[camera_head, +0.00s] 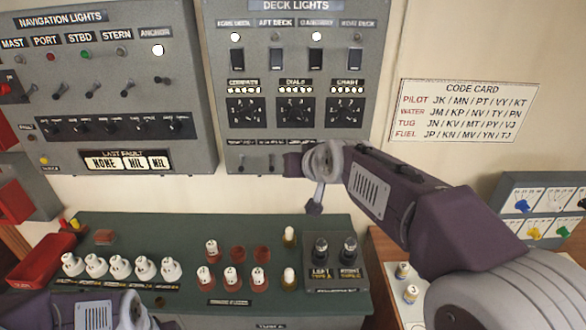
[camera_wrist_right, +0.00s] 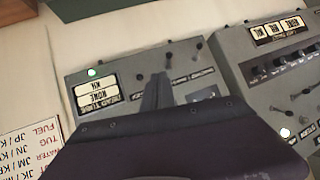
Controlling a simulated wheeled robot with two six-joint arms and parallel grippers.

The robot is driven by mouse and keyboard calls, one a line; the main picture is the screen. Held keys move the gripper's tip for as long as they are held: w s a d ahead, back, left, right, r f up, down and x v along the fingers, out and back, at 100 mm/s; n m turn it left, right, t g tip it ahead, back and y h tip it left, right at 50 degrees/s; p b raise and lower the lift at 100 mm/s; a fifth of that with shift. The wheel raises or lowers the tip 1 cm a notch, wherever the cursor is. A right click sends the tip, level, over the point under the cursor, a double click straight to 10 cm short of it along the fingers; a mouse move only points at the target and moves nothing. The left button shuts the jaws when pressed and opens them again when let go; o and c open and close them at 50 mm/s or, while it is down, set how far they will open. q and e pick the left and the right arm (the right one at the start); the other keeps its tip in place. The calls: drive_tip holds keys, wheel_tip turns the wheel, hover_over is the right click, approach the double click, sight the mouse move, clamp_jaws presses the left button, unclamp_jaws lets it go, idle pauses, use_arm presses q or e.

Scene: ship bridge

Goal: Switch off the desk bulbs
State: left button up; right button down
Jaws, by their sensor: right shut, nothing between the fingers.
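I cannot read any label saying desk bulbs. The deck lights panel (camera_head: 222,100) has lit lamps over the first switch (camera_head: 236,60) and third switch (camera_head: 316,58); the second and fourth lamps are dark. Below are three dark dials (camera_head: 295,111), each under a row of small pale dots. Small toggles (camera_head: 245,162) sit along its lower edge; in the right wrist view toggles (camera_wrist_right: 198,45) appear just beyond the fingers. My right gripper (camera_head: 289,164) is shut and empty at this edge; its fingers (camera_wrist_right: 157,90) show in the wrist view, contact unclear.
The navigation lights panel (camera_head: 195,130) is at left. The green desk console (camera_head: 180,230) below holds white numbered pieces (camera_head: 120,267) and two dark knobs (camera_head: 349,248). A red tray (camera_head: 40,262) stands left, a code card (camera_head: 462,108) hangs right.

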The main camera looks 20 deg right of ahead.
drive_tip(key=s+f+g, duration=0.3)
drive_tip(key=s+f, duration=0.2)
drive_tip(key=f, duration=0.4)
drive_tip(key=s+f+g, duration=0.3)
drive_tip(key=s+f, duration=0.1)
drive_tip(key=f, duration=0.6)
drive_tip(key=s+f+n+g, duration=0.1)
drive_tip(key=s+f+g, duration=0.3)
drive_tip(key=s+f, duration=0.5)
drive_tip(key=s, duration=0.3)
drive_tip(key=shift+s+d+f+h, duration=0.25)
drive_tip(key=shift+s+d+h, duration=0.05)
drive_tip(key=shift+s, duration=0.05)
